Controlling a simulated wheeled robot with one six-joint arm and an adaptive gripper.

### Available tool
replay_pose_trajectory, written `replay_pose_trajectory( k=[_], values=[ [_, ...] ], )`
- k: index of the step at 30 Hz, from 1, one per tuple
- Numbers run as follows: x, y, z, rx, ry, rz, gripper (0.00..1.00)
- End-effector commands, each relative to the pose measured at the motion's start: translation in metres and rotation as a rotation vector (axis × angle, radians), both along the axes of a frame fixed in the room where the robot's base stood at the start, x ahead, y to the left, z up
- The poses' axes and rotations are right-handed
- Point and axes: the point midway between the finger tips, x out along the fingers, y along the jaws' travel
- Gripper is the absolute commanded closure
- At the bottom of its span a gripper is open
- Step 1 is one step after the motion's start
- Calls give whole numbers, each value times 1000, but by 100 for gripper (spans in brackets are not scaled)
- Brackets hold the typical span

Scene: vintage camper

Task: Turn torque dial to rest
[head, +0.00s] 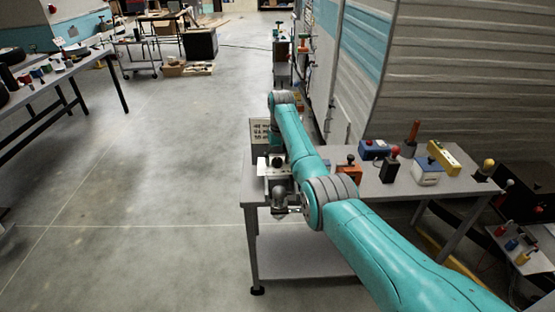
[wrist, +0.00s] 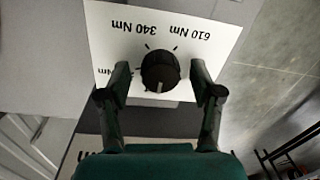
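The torque dial (wrist: 160,68) is a round black knob on a white label plate (wrist: 110,25) in the wrist view. Its white mark points toward the bottom of the picture. The lettering "340 Nm" and "610 Nm" appears upside down above the knob, with short tick marks beside it. My gripper (wrist: 160,78) is open, one dark finger left and one right of the knob, with visible gaps on both sides. The dial is not made out in the head view, where my arm hides much of that area.
A grey workbench (head: 390,205) carries an orange box (head: 348,171), a blue box (head: 373,148), a white-and-blue box (head: 427,171) and a yellow block (head: 443,157). The camper wall (head: 460,70) stands behind it. Open concrete floor (head: 160,190) lies left of the bench.

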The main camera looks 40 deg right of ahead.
Motion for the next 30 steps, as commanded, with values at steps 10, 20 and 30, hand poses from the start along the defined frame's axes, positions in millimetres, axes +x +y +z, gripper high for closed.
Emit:
replay_pose_trajectory(
  k=[10,20,30],
  values=[
    [1,-1,9,-1,-4,-1,35],
    [0,-4,68,-2,-5,-1,35],
    [-2,-6,114,0,-1,-1,35]
  ],
)
